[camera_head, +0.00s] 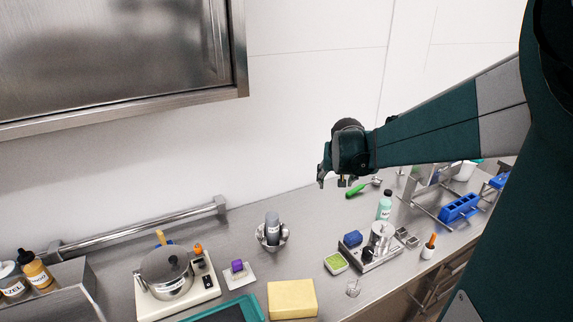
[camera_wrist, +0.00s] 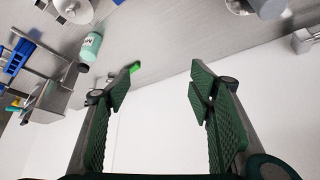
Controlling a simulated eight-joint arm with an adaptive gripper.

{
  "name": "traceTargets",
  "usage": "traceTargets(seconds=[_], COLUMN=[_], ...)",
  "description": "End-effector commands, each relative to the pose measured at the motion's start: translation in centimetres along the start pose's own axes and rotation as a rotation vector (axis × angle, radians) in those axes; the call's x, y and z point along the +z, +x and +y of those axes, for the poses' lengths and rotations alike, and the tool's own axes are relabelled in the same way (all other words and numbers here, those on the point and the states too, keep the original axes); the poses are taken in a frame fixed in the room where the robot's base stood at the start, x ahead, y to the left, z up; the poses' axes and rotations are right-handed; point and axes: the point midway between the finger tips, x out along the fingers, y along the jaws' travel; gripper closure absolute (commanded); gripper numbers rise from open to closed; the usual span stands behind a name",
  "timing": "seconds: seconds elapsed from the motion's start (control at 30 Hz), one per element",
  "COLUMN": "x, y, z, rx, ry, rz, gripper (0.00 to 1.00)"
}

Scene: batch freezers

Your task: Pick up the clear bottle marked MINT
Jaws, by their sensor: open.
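The mint bottle (camera_head: 385,206) stands upright on the steel counter, right of the middle in the head view. It looks pale green with a dark cap and a light label. In the wrist view the same bottle (camera_wrist: 90,47) shows at the upper left, outside the fingers, with its label only partly readable. My gripper (camera_head: 333,181) is open and empty, above the counter and to the left of the bottle in the head view. In the wrist view my gripper (camera_wrist: 163,72) has its two green-padded fingers wide apart with nothing between them.
A green-handled tool (camera_head: 359,188) lies left of the bottle. A blue block rack (camera_head: 460,207) and metal stand are to its right. A device with a metal cup (camera_head: 381,238) stands in front. A grey bottle (camera_head: 272,225) sits in a metal bowl farther left. The wall is behind.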

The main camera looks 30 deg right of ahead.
Motion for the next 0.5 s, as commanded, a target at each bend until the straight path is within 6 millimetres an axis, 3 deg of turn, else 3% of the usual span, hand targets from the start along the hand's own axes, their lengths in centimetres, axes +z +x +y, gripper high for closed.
traceTargets(seconds=[0.5], x=[-4.9], y=[10.2], z=[9.8], rx=[0.090], ry=[0.144], rz=[-0.015], gripper=[0.47])
